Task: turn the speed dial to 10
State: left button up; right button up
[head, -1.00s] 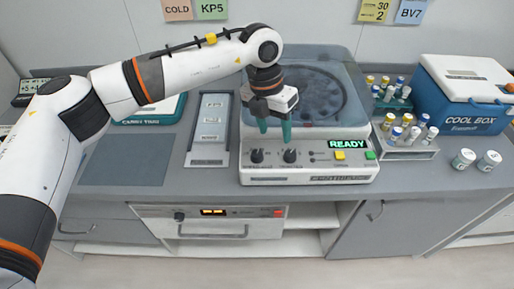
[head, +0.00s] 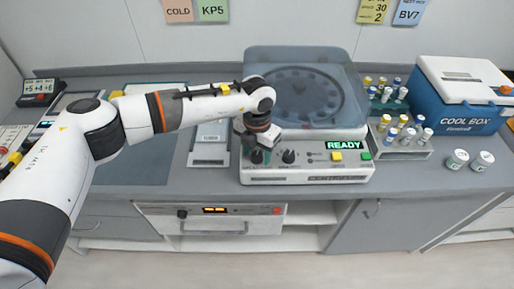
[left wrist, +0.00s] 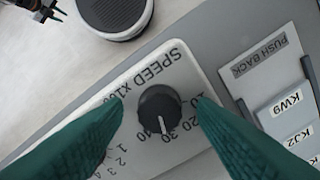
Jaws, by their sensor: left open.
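The speed dial (left wrist: 153,104) is a round black knob with a white pointer line, on a pale panel lettered SPEED x100. Its pointer is at about 30 on a scale marked 10, 20, 30 and 40. My left gripper (left wrist: 162,103) is open, with one green finger on each side of the dial. In the head view the left gripper (head: 261,157) is at the left knob on the front of the centrifuge (head: 330,175) and mostly hides that knob.
A second black knob (head: 288,157) is close on the right. Beyond it are a lit READY display (head: 344,145), a yellow button (head: 337,156) and a green button (head: 366,156). A labelled tray (head: 208,160) lies left of the centrifuge. Vial racks (head: 404,153) stand on the right.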

pick_arm(q)
jog(key=shift+f, duration=0.1)
jog(key=c, duration=1)
jog(key=shift+o, duration=0.2)
jog(key=n+b, duration=0.1)
jog(key=b, duration=0.1)
jog(key=n+b, duration=0.1)
jog(key=n, duration=0.1)
jog(key=shift+f+n+b, duration=0.2)
jog(key=shift+n+b, duration=0.1)
jog(key=shift+b, duration=0.1)
jog(key=n+b, duration=0.3)
jog(key=n, duration=0.1)
jog(key=shift+b, duration=0.4)
jog(key=n+b, duration=0.3)
jog(key=n, duration=0.1)
jog(key=shift+r+n+b, duration=0.1)
jog(key=shift+n+b, duration=0.2)
jog(key=shift+n, duration=0.1)
jog(key=shift+r+n+b, duration=0.15)
jog(key=shift+n+b, duration=0.95)
jog(key=shift+n, duration=0.7)
jog(key=o, duration=1)
jog(key=shift+c, duration=0.2)
